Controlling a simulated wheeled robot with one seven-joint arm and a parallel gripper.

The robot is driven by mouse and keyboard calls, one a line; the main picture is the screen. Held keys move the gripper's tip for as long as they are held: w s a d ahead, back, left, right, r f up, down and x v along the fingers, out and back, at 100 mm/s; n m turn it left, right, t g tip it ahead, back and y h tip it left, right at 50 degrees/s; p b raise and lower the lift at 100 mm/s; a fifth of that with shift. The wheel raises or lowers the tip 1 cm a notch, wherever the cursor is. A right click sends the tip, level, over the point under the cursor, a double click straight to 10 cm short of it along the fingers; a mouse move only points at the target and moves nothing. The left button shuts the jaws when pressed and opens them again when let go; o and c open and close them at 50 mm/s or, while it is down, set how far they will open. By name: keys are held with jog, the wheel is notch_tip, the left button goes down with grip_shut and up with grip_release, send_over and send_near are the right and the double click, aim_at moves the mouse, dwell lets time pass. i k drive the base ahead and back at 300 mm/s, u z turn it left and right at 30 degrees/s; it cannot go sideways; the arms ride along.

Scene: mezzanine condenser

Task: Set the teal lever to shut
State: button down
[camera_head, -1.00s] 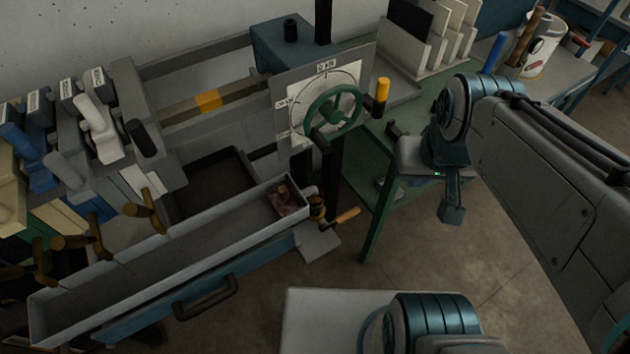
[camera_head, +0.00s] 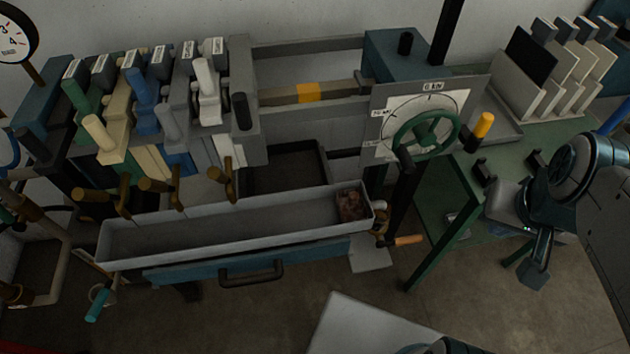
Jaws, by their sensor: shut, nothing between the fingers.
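A bright teal handle (camera_head: 97,303) shows at the lower left, angled down beside a small round cup-like part below the long trough. Its link to the pipework is too dark to make out, and I cannot tell its set position. Another small teal piece (camera_head: 7,214) is cut by the left edge. My gripper (camera_head: 534,275) is at the right, pointing down, shut and empty, beside the green table and far from the teal handle.
A bank of coloured levers (camera_head: 150,100) stands at the back left above a long grey trough (camera_head: 235,228). A green handwheel (camera_head: 425,135) is mounted before a dial plate.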

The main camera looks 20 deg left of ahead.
aim_at(96, 309)
jog(key=u, duration=3.1)
jog(key=k, duration=1.35)
jog(key=i, duration=0.5)
jog(key=u, duration=0.05)
